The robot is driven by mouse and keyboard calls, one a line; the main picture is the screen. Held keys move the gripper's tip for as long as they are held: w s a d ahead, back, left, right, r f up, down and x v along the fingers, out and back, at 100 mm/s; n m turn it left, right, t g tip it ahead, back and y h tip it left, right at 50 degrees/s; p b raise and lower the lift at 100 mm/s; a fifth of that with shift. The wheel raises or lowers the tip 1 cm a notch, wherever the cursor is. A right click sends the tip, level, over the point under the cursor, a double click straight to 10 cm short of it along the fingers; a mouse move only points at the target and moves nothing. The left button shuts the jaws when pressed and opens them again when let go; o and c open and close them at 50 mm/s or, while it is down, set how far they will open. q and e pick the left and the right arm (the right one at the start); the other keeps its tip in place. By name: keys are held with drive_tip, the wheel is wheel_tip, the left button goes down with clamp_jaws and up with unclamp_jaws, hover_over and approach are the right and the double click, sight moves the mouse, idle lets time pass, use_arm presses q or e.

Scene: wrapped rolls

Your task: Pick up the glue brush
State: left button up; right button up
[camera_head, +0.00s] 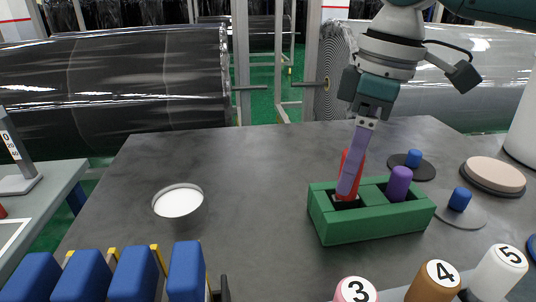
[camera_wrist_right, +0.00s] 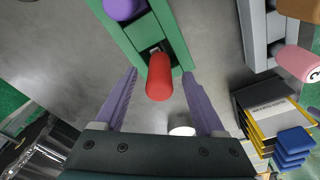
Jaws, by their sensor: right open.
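A red-handled tool (camera_head: 343,160), which looks like the glue brush, stands in the left slot of a green holder (camera_head: 375,228) in the head view. Its red handle (camera_wrist_right: 159,80) points toward the camera in the right wrist view. A purple handle (camera_head: 398,184) stands in the holder's other slot. My right gripper (camera_head: 347,190) reaches down at the red handle, one finger partly covering it. In the wrist view, its two purple fingers (camera_wrist_right: 160,72) are spread on either side of the handle, with gaps visible. My left gripper is not in view.
Blue blocks (camera_head: 135,272) stand at the front left, and numbered cylinders (camera_head: 432,283) at the front right. Lids with blue knobs (camera_head: 460,200) lie right of the holder. A round white spot (camera_head: 180,202) is at left on the grey tabletop (camera_head: 250,170), otherwise clear there.

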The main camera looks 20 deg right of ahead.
wheel_tip(320, 180, down, 2)
drive_tip(key=shift+w+a+f, duration=0.1)
clamp_jaws()
idle(0.5)
